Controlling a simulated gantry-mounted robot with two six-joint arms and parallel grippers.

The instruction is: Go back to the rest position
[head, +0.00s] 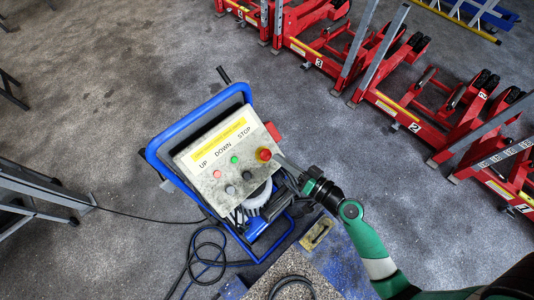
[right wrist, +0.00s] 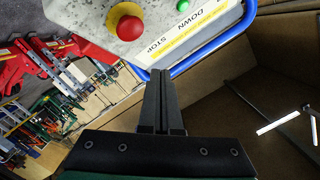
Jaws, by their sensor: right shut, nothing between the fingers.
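My right gripper (head: 282,164) reaches in from the lower right in the head view. Its fingertips are beside the right edge of the control box (head: 210,177), near the red stop knob (head: 263,154). In the right wrist view the gripper's two black fingers (right wrist: 161,80) are together with nothing between them. The red stop knob (right wrist: 127,26) shows just beyond and left of the fingertips there, apart from them. The control box has a yellow label and UP, DOWN and STOP lettering. My left gripper is not in the head view.
The control box sits on a blue-framed cart (head: 150,150) with cables (head: 190,262) on the floor. Red trolley jacks (head: 430,125) stand in a row at the upper right. A grey metal frame (head: 35,190) stands at the left. The grey floor at the upper left is open.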

